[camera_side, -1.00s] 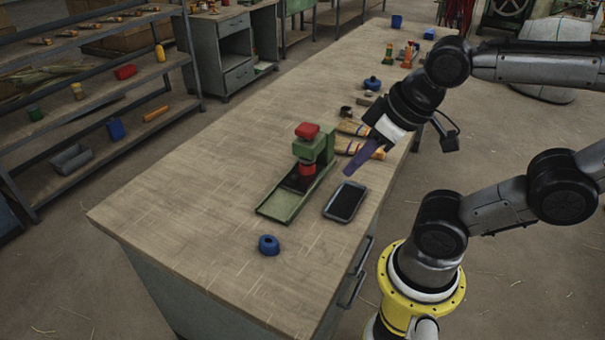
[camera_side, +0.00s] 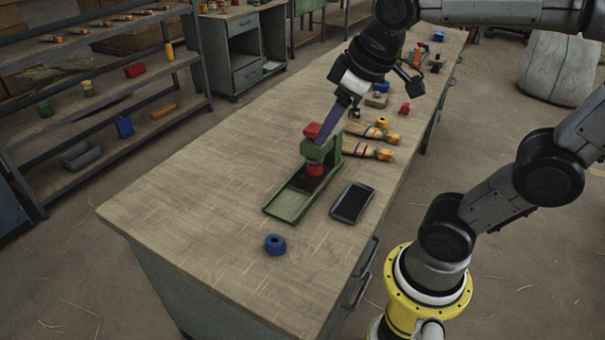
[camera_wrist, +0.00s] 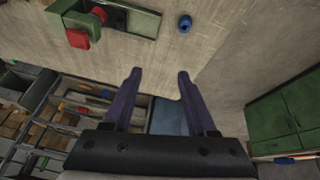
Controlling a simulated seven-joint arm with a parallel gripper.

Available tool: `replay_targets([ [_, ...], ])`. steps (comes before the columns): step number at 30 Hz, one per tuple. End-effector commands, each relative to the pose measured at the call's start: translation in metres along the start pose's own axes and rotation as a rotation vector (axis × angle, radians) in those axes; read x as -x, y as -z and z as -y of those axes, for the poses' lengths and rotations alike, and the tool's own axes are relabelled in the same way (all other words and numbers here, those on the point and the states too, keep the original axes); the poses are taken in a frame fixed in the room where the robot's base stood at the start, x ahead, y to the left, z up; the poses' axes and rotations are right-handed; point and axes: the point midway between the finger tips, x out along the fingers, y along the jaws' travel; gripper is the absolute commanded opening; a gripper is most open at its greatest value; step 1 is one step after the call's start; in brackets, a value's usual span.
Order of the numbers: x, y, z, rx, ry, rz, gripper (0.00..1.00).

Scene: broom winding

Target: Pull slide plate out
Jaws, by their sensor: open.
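The green press fixture (camera_side: 327,148) stands on the workbench with a red knob (camera_side: 313,130) on top and a red block (camera_side: 316,169) under its head. Its slide plate, a long green tray (camera_side: 288,206), extends from the fixture toward the bench's near end. In the wrist view the fixture (camera_wrist: 75,8), red knob (camera_wrist: 77,38) and tray end (camera_wrist: 143,22) lie at top left. My gripper (camera_wrist: 160,74) has its two purple fingers apart with nothing between them. In the side view my gripper (camera_side: 320,139) overlaps the fixture's top; contact cannot be told.
A black-topped tray (camera_side: 352,203) lies right of the slide plate. A blue ring (camera_side: 275,244) sits near the bench's front end. The bench (camera_side: 195,205) is clear to the left.

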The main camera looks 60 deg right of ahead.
Motion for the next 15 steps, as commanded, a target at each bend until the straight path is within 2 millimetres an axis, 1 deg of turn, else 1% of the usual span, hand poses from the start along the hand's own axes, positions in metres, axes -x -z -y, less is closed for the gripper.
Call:
replay_targets([
  [1, -0.008, 0.013, -0.010, 0.001, -0.002, 0.031, 0.57],
  [3, -0.019, 0.030, -0.024, 0.004, -0.003, 0.069, 0.57],
  [5, -0.032, 0.042, -0.036, 0.002, -0.001, 0.104, 0.57],
  [7, -0.048, 0.054, -0.052, -0.004, 0.002, 0.145, 0.57],
  [9, -0.067, 0.064, -0.069, -0.015, 0.007, 0.187, 0.57],
  [11, -0.085, 0.069, -0.084, -0.028, 0.014, 0.224, 0.57],
  [12, -0.097, 0.071, -0.094, -0.040, 0.019, 0.249, 0.57],
  [15, -0.129, 0.071, -0.117, -0.074, 0.033, 0.308, 0.57],
])
